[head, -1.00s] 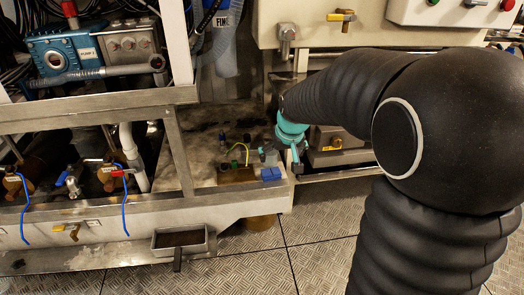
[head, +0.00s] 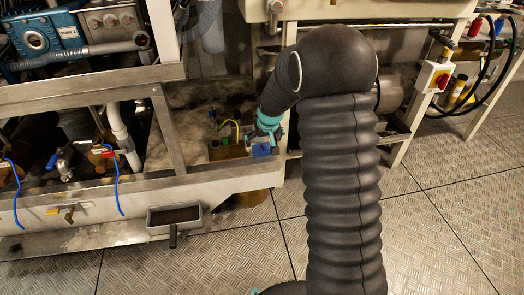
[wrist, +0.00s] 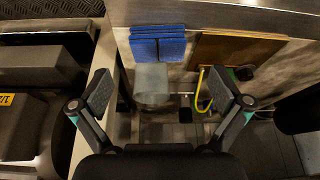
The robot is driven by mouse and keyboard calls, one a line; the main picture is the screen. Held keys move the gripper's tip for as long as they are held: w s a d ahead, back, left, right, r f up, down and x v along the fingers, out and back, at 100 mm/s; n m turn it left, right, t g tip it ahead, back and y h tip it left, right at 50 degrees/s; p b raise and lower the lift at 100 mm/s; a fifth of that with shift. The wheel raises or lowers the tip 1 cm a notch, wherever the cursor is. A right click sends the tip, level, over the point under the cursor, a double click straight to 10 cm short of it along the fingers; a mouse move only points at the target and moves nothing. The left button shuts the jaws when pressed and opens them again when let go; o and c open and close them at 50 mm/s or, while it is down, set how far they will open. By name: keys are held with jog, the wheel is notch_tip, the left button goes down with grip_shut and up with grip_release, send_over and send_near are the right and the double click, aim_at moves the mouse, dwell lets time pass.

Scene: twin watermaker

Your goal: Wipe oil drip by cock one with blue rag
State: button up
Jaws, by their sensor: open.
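The blue rag (head: 261,150) is a small folded stack at the front right edge of the dirty shelf. It also shows in the wrist view (wrist: 157,45), top centre. My gripper (wrist: 160,90) is open and empty, its two fingers spread to either side below the rag in that picture, apart from it. In the head view my gripper (head: 268,130) is just above and behind the rag, partly hidden. Several cocks stand in the left bay, one with a red handle (head: 107,157). I cannot tell which is cock one, and no oil drip can be made out clearly.
A brown box (head: 227,149) with a yellow-green wire stands left of the rag. A pale translucent block (wrist: 152,80) is below the rag in the wrist view. A metal post (head: 168,130) separates the shelf from the cocks. A drip tray (head: 173,217) juts out in front.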

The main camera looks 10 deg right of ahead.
aim_at(262, 147)
jog(key=shift+x, duration=3)
jog(key=shift+d+r, duration=0.1)
jog(key=shift+d, duration=0.05)
jog(key=c, duration=1.2)
